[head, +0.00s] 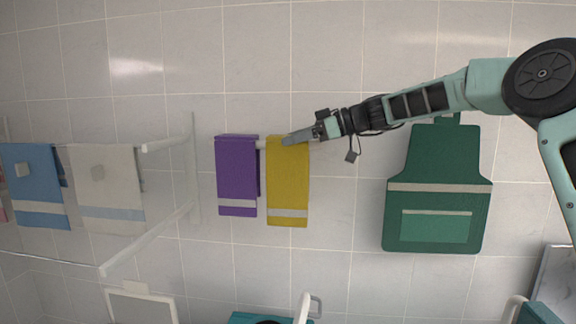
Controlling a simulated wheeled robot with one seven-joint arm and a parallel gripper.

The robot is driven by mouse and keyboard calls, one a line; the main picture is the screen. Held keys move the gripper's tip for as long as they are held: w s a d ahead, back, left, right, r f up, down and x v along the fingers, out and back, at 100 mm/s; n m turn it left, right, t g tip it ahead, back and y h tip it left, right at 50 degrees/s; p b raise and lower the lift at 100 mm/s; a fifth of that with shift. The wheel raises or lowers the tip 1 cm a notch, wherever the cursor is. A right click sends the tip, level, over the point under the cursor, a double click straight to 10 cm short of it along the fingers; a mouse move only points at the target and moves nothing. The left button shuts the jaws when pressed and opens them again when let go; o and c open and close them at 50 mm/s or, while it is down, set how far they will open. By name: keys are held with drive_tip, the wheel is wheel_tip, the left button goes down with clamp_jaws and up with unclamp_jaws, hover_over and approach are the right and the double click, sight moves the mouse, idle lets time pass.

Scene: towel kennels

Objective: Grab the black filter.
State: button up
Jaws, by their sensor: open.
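I cannot make out a black filter anywhere in the head view. My gripper (296,139) is at the end of my arm, which reaches in from the right. Its jaws are open, with the fingers pointing left. The fingers overlap the top of a yellow towel (288,185) in the picture. Whether they touch the towel, I cannot tell. No object shows between the fingers.
A purple towel (237,180) hangs left of the yellow one. Blue (35,175) and cream (105,185) towels hang farther left, near a white rail frame (150,238). A green apron (438,170) hangs at right on the tiled wall. Bare wall separates apron and yellow towel.

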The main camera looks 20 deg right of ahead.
drive_tip(key=shift+w+a+f, duration=0.1)
drive_tip(key=shift+a, duration=0.1)
drive_tip(key=c, duration=1.4)
drive_tip(key=shift+o, duration=0.2)
